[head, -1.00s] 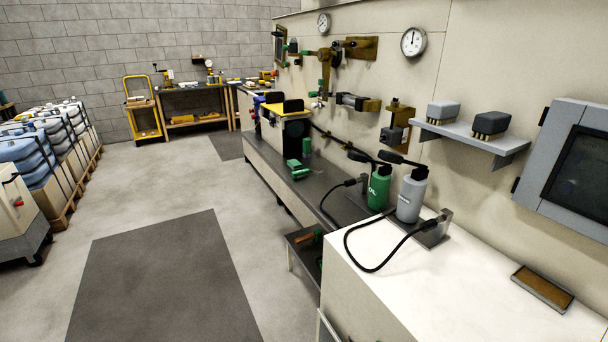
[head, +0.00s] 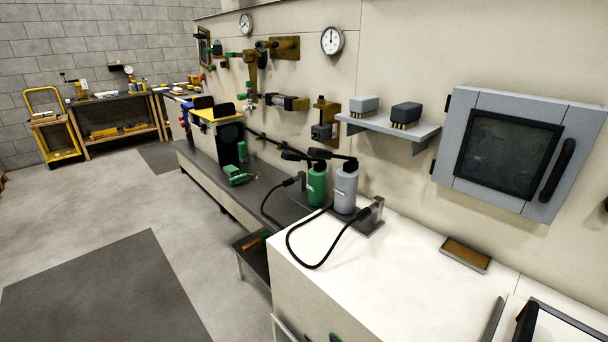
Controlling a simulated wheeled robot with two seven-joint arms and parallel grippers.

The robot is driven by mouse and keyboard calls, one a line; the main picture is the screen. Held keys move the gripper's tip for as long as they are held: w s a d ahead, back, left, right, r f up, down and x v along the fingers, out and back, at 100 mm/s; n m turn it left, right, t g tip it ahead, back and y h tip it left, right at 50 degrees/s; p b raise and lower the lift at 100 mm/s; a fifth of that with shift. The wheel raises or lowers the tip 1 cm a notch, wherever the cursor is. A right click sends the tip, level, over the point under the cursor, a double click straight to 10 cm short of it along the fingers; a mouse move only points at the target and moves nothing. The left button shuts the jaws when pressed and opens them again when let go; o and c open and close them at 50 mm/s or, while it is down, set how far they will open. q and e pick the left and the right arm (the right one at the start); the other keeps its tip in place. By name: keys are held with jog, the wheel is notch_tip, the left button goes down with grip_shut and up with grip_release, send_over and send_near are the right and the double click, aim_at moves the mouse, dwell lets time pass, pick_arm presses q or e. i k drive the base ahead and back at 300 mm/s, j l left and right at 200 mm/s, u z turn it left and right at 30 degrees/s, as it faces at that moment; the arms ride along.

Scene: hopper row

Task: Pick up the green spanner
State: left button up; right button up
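I cannot make out a green spanner for certain. A green tool-like object (head: 238,176) lies on the dark bench top, too small to tell its kind. A green upright piece (head: 242,152) stands just behind it. Neither of my grippers is in view.
A green bottle (head: 317,187) and a grey bottle (head: 346,188) stand behind the white counter (head: 350,258), with a black hose looping over it. A brush (head: 466,254) lies on the counter. A grey wall cabinet (head: 520,150) hangs right. The floor at left is open.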

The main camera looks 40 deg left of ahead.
aim_at(242, 176)
jog(key=j+z, duration=0.25)
jog(key=j, duration=0.15)
jog(key=j+z, duration=0.25)
jog(key=j, duration=0.2)
jog(key=j+z, duration=0.25)
jog(key=j, duration=0.15)
jog(key=k+j+z, duration=0.25)
jog(key=j, duration=0.15)
jog(key=j+z, duration=0.3)
jog(key=k+j+z, duration=0.25)
jog(key=j, duration=0.15)
jog(key=i+j, duration=0.05)
